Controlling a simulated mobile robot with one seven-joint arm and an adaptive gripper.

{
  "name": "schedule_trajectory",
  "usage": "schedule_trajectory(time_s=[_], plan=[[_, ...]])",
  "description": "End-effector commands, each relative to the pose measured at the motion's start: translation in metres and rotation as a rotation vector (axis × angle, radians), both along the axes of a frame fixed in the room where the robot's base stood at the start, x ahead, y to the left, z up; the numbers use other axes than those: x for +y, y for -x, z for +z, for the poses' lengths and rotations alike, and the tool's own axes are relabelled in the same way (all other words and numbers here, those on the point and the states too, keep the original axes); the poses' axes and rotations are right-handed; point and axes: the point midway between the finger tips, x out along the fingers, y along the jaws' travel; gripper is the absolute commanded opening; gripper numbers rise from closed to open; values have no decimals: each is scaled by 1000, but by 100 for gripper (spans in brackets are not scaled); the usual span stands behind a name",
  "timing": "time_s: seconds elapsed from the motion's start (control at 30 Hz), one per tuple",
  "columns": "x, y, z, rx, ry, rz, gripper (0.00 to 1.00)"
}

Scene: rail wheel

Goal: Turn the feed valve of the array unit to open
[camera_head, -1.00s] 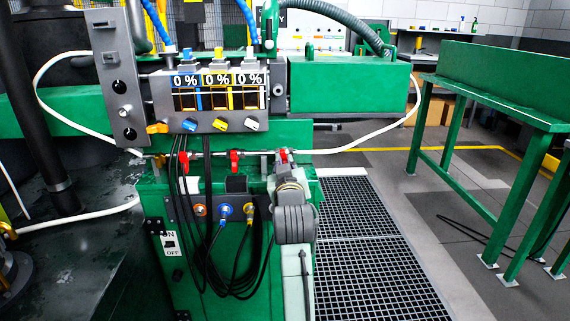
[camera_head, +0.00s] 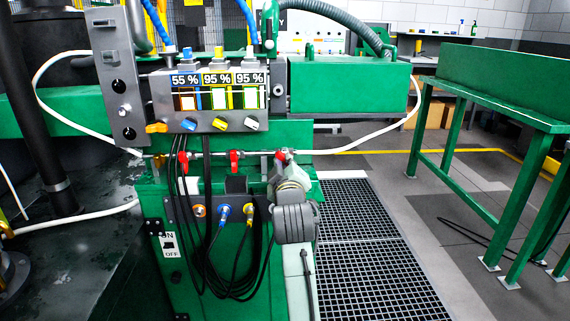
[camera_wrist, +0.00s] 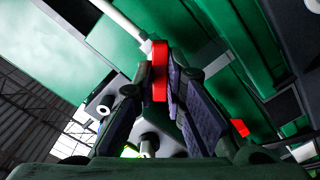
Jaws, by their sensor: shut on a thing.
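The array unit's grey panel (camera_head: 208,123) shows three gauges reading 55 %, 95 % and 95 %, with orange, blue, yellow and white levers around them. Below it, a horizontal pipe (camera_head: 262,153) carries red valve handles. My gripper (camera_head: 284,167) is at the rightmost red handle (camera_head: 281,155), partly hidden by my own wrist in the head view. In the wrist view, my gripper (camera_wrist: 163,88) is shut on this red handle (camera_wrist: 159,60), which stands between the fingertips. The middle red handle (camera_head: 235,160) and the left one (camera_head: 183,161) are free. No label marks which handle is the feed valve.
Black cables (camera_head: 213,270) hang from sockets left of my arm. A white hose (camera_head: 375,140) curves right from the pipe. A green box (camera_head: 350,86) sits above it. A floor grating (camera_head: 360,250) and a green bench (camera_head: 500,110) lie to the right.

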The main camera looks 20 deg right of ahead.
Motion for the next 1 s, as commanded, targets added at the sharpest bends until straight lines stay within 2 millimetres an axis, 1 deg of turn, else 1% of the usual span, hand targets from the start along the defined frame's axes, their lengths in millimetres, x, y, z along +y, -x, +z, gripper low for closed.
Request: schedule_trajectory(time_s=[0.1, 0.17, 0.3, 0.43, 0.77, 0.87, 1.0], plan=[[0, 0, -1, 4, 8, 0, 0], [-1, 0, -2, 17, 52, -1, 0], [-1, 0, -3, 71, 244, -3, 0], [-1, 0, -1, 106, 364, -2, 0], [-1, 0, -1, 116, 395, -1, 0], [-1, 0, -3, 142, 491, -1, 0], [-1, 0, -3, 194, 669, -2, 0]])
